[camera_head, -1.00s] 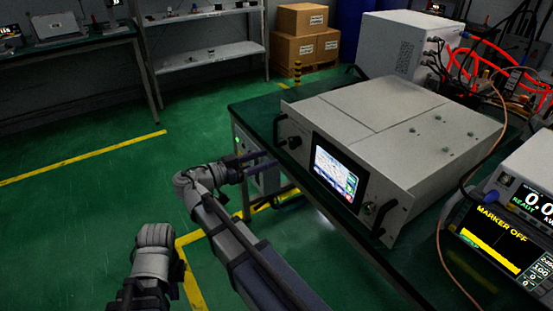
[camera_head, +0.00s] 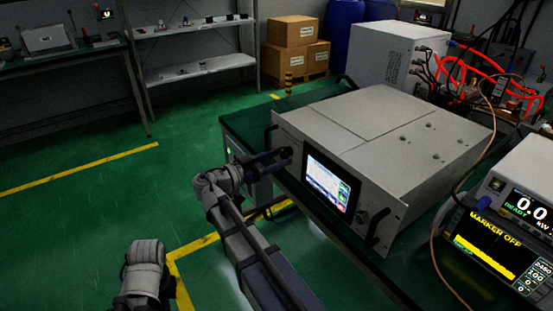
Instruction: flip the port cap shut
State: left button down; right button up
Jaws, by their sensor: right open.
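The generator (camera_head: 386,140) is a grey box on the green bench, with a lit screen (camera_head: 328,182) and black handles on its front panel. A small dark round piece (camera_head: 287,152), likely the port cap, shows on the panel left of the screen; whether it stands open cannot be told. My right gripper (camera_head: 274,160) is open, its dark fingers pointing right at this piece. The fingertips overlap it in view or lie right beside it; contact cannot be told. Of my left arm only grey links (camera_head: 145,270) show at the lower left; its gripper is out of view.
Lit instruments (camera_head: 500,236) stand at the right, with a copper-coloured cable (camera_head: 434,245) hanging before them. A white box (camera_head: 393,52) with black and red cables stands behind the generator. The floor left of the bench is open. Shelves and cardboard boxes (camera_head: 292,32) are far back.

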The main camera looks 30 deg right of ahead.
grip_shut()
dwell(0.6)
